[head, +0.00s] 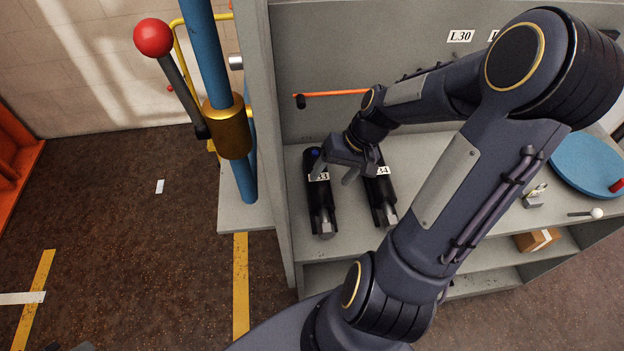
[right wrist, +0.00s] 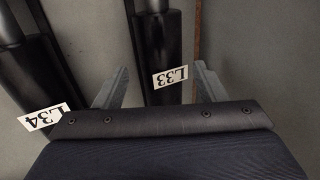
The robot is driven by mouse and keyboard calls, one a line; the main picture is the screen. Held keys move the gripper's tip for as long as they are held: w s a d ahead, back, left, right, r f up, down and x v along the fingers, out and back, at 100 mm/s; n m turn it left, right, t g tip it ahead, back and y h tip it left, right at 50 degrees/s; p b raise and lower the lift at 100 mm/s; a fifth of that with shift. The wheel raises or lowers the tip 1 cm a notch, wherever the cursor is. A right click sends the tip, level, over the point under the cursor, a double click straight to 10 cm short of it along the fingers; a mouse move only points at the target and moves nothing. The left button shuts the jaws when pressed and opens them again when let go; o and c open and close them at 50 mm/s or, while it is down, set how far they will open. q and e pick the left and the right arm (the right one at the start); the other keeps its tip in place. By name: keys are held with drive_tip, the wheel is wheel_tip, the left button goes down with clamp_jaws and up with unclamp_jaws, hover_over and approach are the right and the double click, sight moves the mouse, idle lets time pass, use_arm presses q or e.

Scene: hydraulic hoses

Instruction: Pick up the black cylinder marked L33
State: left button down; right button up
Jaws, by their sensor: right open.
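The black cylinder marked L33 (head: 318,190) lies on the grey shelf top, the left one of two, with its silver rod end toward the front. Part of its label is hidden by my right gripper (head: 334,172) in the head view. In the right wrist view, the L33 cylinder (right wrist: 158,50) lies between the two open fingers of my right gripper (right wrist: 157,88), with its label readable. I cannot tell whether the fingers touch it. The cylinder marked L34 (head: 380,192) lies beside it, and shows left of the fingers in the wrist view (right wrist: 62,60). My left gripper is not in view.
The grey shelf (head: 300,247) has a side panel (head: 262,120) close left of L33. A blue pole (head: 206,50) with a brass collar stands beyond it. An orange rod (head: 335,93) is at the back. A blue round plate (head: 590,165) lies far right.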

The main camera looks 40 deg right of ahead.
sight(325, 184)
drive_tip(key=x, duration=0.5)
drive_tip(key=shift+w+f+p, duration=0.1)
drive_tip(key=shift+p, duration=0.2)
drive_tip(key=shift+c, duration=0.2)
clamp_jaws()
